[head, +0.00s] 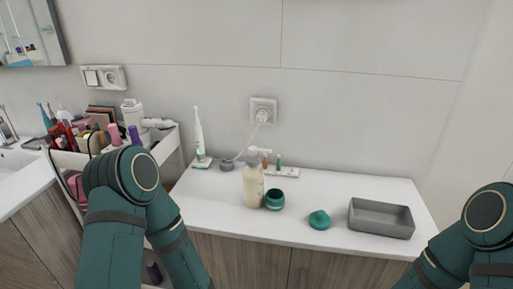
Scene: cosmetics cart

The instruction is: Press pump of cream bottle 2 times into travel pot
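A cream-coloured pump bottle (253,184) stands upright on the white counter. A small dark green pot (274,199) stands just right of its base, with its opening facing up. A green lid-like piece (319,219) lies on the counter further right, apart from the pot. My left arm comes in at the lower left and my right arm at the lower right, but neither gripper shows in the head view. Nothing of mine touches the bottle or the pot in view. The pot's inside is too small to read.
A grey open tray (381,218) sits at the counter's right. An electric toothbrush (198,136) stands on its charger at the back left, its cord running to a wall socket (263,110). A cosmetics cart (70,160) stands left of the counter (215,205).

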